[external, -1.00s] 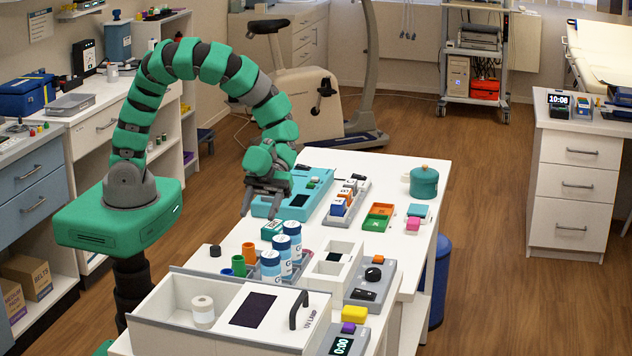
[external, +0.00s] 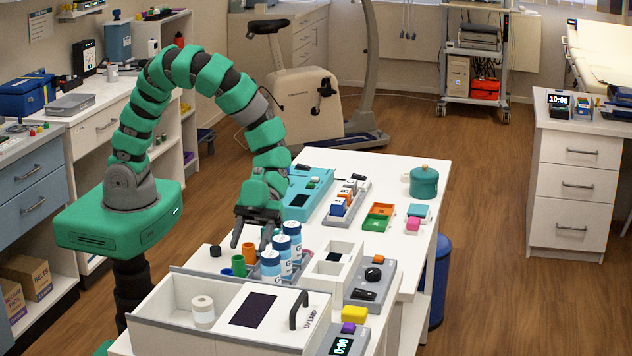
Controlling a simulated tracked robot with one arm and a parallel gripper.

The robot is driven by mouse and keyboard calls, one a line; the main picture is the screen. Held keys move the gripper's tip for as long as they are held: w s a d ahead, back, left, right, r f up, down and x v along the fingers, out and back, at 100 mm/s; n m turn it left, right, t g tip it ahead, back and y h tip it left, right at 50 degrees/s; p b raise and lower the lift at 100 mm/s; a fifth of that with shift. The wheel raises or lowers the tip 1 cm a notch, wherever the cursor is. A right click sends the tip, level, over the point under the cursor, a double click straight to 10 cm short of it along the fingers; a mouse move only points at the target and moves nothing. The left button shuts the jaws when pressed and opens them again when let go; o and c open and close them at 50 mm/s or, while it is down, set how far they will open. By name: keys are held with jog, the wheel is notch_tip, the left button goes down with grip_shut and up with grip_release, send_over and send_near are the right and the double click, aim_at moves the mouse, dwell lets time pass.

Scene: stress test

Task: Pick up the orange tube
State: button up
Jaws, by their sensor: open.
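The orange tube (external: 249,254) stands upright on the white table, just behind the green tube (external: 239,265) and left of the blue-and-white canisters. My gripper (external: 251,237) points down above and slightly behind the orange tube. Its dark fingers are apart, with nothing seen between them. The fingertips are close to the tube's top in the picture; I cannot tell the exact gap in depth.
Several blue-and-white canisters (external: 271,264) stand close to the right of the tubes. A small black object (external: 215,251) sits to the left. A white box with a UV lamp lid (external: 272,312) fills the table's front. A turquoise device (external: 304,196) lies behind.

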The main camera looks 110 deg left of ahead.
aim_at(247, 252)
jog(key=shift+w+r+x, duration=0.1)
jog(key=shift+x, duration=1.05)
jog(key=shift+w+r+x, duration=0.1)
jog(key=shift+w+x, duration=0.05)
jog(key=shift+x, duration=0.95)
jog(key=shift+d, duration=0.15)
jog(key=shift+c, duration=0.3)
jog(key=c, duration=1)
